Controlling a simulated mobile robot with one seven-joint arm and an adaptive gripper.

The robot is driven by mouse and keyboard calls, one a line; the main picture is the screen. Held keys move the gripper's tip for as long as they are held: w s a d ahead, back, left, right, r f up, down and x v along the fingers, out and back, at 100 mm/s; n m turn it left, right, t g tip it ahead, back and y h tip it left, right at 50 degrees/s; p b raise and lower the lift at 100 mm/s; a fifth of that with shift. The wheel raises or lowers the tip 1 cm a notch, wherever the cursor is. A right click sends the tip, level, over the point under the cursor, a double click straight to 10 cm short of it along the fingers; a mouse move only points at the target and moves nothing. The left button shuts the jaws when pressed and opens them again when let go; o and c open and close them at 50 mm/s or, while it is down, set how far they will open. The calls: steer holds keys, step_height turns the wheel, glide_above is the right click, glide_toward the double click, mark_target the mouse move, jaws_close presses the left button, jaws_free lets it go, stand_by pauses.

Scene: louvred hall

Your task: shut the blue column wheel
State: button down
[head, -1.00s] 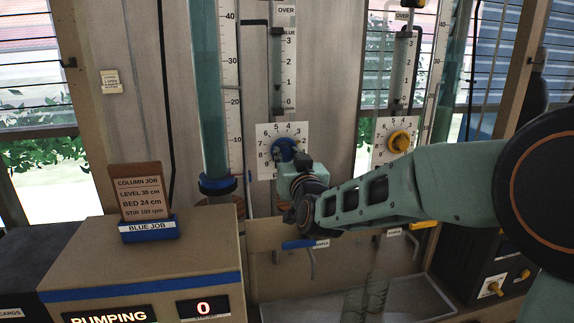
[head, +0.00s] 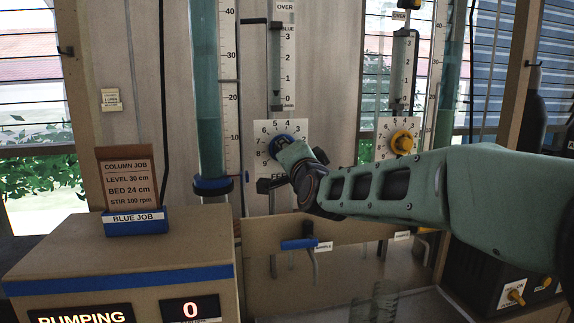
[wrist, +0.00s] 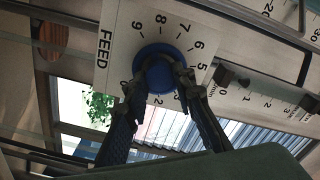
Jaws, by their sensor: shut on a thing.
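The blue column wheel (head: 281,141) is a round blue knob on a white numbered dial plate (head: 262,131) marked FEED. In the head view my gripper (head: 284,150) covers part of it. In the wrist view the blue wheel (wrist: 157,72) sits between my two dark fingers (wrist: 160,80), which are shut on its sides. The dial numbers show around it, but I cannot tell which number the wheel points to. The blue column (head: 208,90), a tall tube of teal liquid with a blue collar, stands left of the dial.
A yellow wheel (head: 402,142) on its own dial is to the right. A blue-handled tap (head: 298,244) is below. The front-left box has a BLUE JOB card (head: 128,180), a PUMPING display (head: 80,315) and a display reading 0 (head: 191,310).

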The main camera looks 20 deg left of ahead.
steer(key=shift+f+m+b, duration=0.15)
steer(key=shift+m+b, duration=1.3)
steer(key=shift+m, duration=0.15)
steer(key=c, duration=1.6)
jaws_free()
steer(key=shift+r, duration=0.2)
